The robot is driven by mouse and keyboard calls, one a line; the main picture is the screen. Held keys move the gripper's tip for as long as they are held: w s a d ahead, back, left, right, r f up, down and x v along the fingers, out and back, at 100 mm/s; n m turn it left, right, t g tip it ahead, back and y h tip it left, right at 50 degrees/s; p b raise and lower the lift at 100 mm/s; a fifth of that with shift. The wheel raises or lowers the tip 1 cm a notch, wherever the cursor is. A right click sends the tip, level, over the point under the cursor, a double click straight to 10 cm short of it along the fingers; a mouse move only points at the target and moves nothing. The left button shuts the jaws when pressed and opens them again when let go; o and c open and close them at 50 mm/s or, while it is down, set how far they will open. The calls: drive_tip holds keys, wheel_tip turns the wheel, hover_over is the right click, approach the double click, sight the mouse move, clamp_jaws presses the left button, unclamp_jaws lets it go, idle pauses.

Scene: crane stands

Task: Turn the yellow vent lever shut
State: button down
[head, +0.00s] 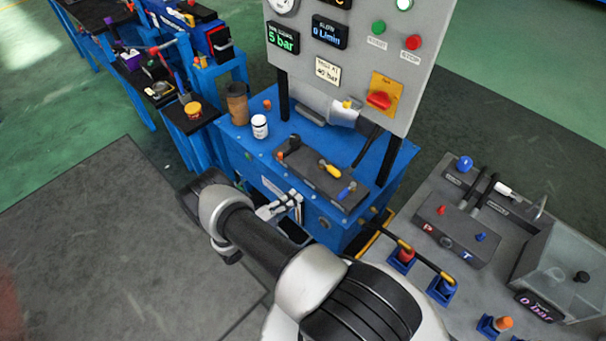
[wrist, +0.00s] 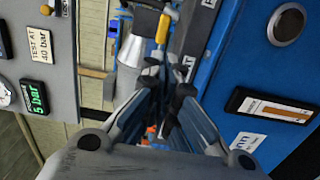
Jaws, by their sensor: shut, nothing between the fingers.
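The yellow vent lever (head: 331,168) sits on a dark valve block (head: 308,172) on top of the blue power unit, between an orange knob and a blue lever (head: 347,190). In the wrist view a yellow handle (wrist: 163,28), apparently this lever, shows beyond the fingertips. My gripper (head: 296,202) is in front of the blue unit, below and left of the block in the head view. Its fingers (wrist: 168,85) are shut with nothing between them. I cannot tell whether the fingertips touch anything.
A grey control panel (head: 350,60) stands behind the block on dark posts (head: 388,160). A brown cup (head: 237,103) and a white jar (head: 260,126) stand on the unit's left. Hoses and a grey test bench (head: 420,210) lie to the right.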

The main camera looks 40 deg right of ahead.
sight(329, 170)
drive_tip(key=d+b, duration=0.3)
drive_tip(key=d, duration=1)
drive_tip(key=shift+w+d, duration=0.15)
drive_tip(key=shift+d, duration=0.35)
drive_tip(key=shift+d, duration=0.1)
drive_tip(key=shift+d+n+t+p, duration=0.3)
drive_tip(key=shift+d+n+t, duration=0.15)
drive_tip(key=shift+t, duration=0.35)
